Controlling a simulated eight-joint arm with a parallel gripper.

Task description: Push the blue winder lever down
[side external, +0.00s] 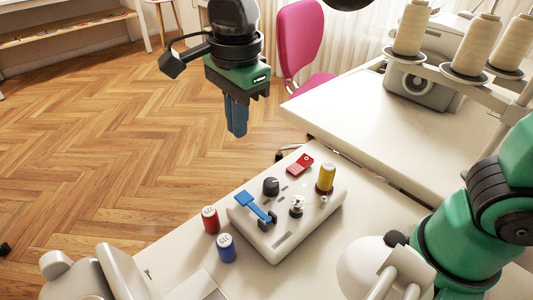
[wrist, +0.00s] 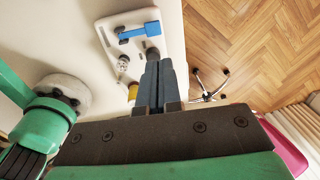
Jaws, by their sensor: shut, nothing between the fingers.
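The blue winder lever (side external: 256,206) sits on the left part of a white winder box (side external: 284,252) on the table. The lever slopes, with its wide end toward the far left side of the box. It also shows in the wrist view (wrist: 138,32) near the top. My gripper (side external: 236,134) is shut and empty, pointing down, well above and behind the box in the side view. In the wrist view its closed fingers (wrist: 158,64) point toward the box and cover part of it. The gripper is apart from the lever.
The box also carries a black knob (side external: 271,186), a red switch (side external: 300,164), a yellow spool (side external: 325,178) and a metal post (side external: 296,206). A red spool (side external: 210,220) and a blue spool (side external: 227,248) stand left of it. A sewing table (side external: 375,108) with large thread cones stands behind.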

